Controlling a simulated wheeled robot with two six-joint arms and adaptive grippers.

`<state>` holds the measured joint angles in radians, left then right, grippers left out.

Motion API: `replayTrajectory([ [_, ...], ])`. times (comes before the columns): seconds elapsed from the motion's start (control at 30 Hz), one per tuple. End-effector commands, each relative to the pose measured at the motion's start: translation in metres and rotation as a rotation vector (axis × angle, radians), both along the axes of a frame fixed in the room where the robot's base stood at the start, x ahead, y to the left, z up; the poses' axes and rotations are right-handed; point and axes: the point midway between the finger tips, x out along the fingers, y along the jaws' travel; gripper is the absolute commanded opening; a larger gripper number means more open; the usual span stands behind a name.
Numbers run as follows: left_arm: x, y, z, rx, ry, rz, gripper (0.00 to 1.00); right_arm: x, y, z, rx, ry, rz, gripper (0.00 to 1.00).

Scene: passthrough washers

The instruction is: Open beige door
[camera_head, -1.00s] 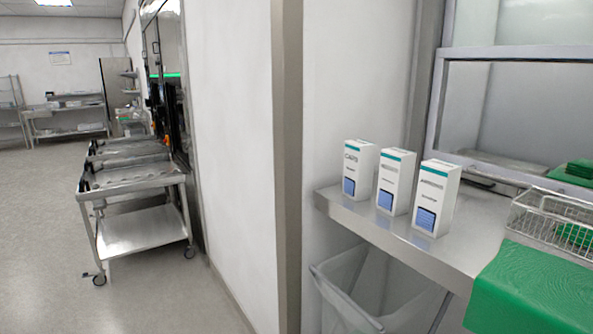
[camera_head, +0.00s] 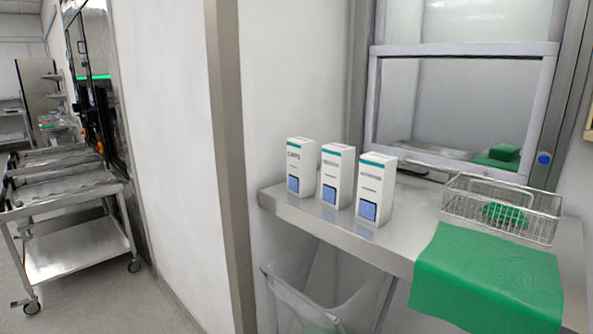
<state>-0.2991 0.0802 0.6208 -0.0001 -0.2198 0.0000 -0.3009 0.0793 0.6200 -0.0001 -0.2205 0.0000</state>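No beige door can be made out for certain in the head view. A beige edge (camera_head: 589,122) shows at the far right border, cut off by the frame, and I cannot tell what it belongs to. A grey-framed hatch window (camera_head: 462,110) stands above the steel shelf, with a blue round button (camera_head: 544,158) on the frame to its right. Neither of my grippers is in view.
A steel shelf (camera_head: 405,240) juts out at the right, holding three white boxes (camera_head: 337,176), a wire basket (camera_head: 500,210) and a green cloth (camera_head: 487,280). A bin (camera_head: 335,290) stands below. A wall corner (camera_head: 228,150) divides the view; a steel cart (camera_head: 75,235) is left.

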Motion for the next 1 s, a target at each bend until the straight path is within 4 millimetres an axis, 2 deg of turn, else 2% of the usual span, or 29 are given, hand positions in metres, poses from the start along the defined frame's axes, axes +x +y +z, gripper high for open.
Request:
replayTrajectory([
  [0.43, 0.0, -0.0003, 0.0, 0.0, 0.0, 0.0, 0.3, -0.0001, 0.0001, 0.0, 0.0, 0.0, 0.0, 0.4],
  [0.47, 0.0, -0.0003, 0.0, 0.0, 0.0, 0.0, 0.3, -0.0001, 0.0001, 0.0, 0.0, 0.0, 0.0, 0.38],
  [0.7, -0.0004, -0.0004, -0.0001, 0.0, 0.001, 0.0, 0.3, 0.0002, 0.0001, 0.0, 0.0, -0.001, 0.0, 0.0],
  [1.0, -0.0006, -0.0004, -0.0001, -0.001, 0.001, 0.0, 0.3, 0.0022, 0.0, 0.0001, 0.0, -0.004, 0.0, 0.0],
])
